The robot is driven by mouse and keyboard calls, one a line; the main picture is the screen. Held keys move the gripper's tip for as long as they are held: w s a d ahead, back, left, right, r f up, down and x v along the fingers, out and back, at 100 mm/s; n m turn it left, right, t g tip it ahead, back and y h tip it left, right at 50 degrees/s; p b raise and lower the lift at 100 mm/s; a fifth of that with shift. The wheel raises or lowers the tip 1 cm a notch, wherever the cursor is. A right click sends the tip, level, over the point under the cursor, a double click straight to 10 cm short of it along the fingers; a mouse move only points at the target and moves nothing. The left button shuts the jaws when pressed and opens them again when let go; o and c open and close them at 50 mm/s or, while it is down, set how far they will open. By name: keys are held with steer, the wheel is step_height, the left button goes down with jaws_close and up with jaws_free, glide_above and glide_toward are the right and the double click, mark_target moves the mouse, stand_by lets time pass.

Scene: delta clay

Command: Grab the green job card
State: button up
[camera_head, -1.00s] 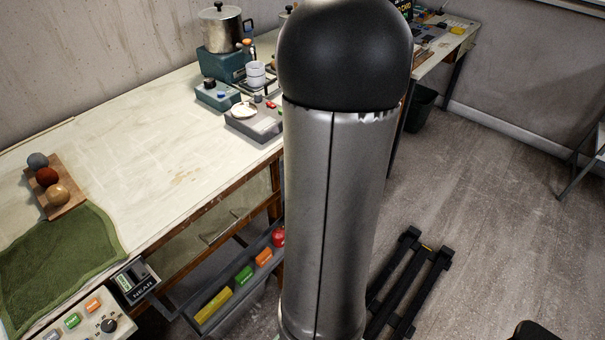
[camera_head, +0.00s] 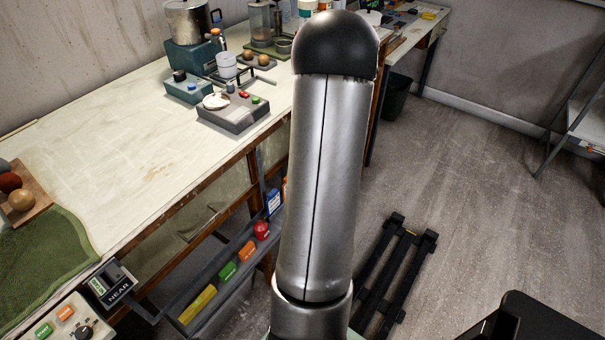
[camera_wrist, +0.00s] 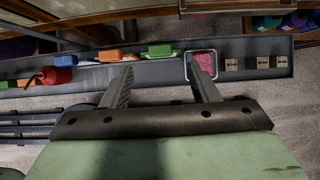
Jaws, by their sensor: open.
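A long grey tray (camera_head: 196,329) runs along the bench front and holds several small coloured things. In the head view a small green block (camera_head: 228,272) lies in it between a yellow piece and an orange one. In the wrist view a flat green piece (camera_wrist: 160,50) shows at the tray's far edge, right of an orange item (camera_wrist: 110,56). I cannot tell which green thing is the job card. My gripper (camera_wrist: 163,84) is open and empty, its fingers reaching toward the tray. The head view does not show it; my arm fills the middle.
A red item (camera_wrist: 57,75) and a wire-rimmed box with pink contents (camera_wrist: 204,65) also sit in the tray. Several small blocks stand at its right. The bench (camera_head: 130,165) is above, with a green cloth (camera_head: 45,265). A black rack (camera_head: 395,270) lies on the floor.

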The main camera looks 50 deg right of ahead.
steer(key=shift+x, duration=2.65)
steer(key=shift+w+r, duration=0.1)
steer(key=shift+w, duration=0.05)
jaws_close()
